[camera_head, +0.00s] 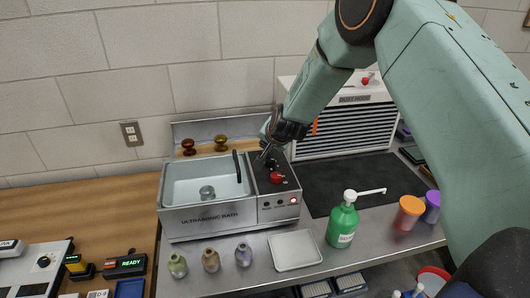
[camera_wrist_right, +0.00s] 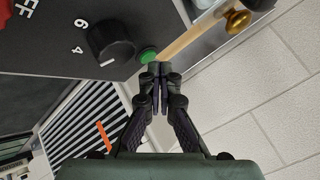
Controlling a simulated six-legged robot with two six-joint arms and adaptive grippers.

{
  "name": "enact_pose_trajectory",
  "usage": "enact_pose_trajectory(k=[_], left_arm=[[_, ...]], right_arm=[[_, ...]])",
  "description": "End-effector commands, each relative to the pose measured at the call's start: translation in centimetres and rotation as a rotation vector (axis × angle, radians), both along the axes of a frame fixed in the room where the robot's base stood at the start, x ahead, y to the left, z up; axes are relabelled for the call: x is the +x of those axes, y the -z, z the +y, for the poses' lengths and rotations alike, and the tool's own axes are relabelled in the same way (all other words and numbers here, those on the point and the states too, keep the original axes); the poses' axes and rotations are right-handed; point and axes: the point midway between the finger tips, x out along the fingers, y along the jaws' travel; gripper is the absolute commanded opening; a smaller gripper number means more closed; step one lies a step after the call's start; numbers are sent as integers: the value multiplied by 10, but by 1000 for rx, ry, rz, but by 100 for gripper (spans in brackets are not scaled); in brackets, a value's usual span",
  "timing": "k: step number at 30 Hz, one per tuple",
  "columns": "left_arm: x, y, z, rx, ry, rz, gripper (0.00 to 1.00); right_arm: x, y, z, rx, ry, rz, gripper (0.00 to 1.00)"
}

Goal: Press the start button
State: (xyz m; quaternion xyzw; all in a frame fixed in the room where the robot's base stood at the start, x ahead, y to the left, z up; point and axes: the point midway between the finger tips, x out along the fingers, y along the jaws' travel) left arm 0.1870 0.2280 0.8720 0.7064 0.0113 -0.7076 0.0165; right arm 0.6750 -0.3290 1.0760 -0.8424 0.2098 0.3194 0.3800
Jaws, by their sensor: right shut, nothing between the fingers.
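The ultrasonic bath (camera_head: 200,221) stands on the bench with a control panel (camera_head: 287,186) on its right side. In the right wrist view a green button (camera_wrist_right: 148,54) sits at the panel's edge, beside a black dial (camera_wrist_right: 110,42) with numbers. My right gripper (camera_wrist_right: 160,68) is shut and empty, its fingertips right by the green button; I cannot tell whether they touch it. In the head view the right gripper (camera_head: 266,151) is over the back of the panel and hides the button. My left gripper is not in view.
A green pump bottle (camera_head: 342,225), a white tray (camera_head: 294,250) and several small vases (camera_head: 211,260) stand in front of the bath. A dust hood (camera_head: 345,127) stands behind right. A dark upright handle (camera_head: 237,166) rises at the basin's right side. A wall is close behind.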

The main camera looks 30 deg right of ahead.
Motion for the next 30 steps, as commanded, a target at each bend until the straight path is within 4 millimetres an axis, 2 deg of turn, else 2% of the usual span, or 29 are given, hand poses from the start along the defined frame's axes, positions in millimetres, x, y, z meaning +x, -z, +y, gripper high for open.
enact_pose_trajectory(k=[30], left_arm=[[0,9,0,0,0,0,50]], right_arm=[[0,10,0,0,0,1,0]])
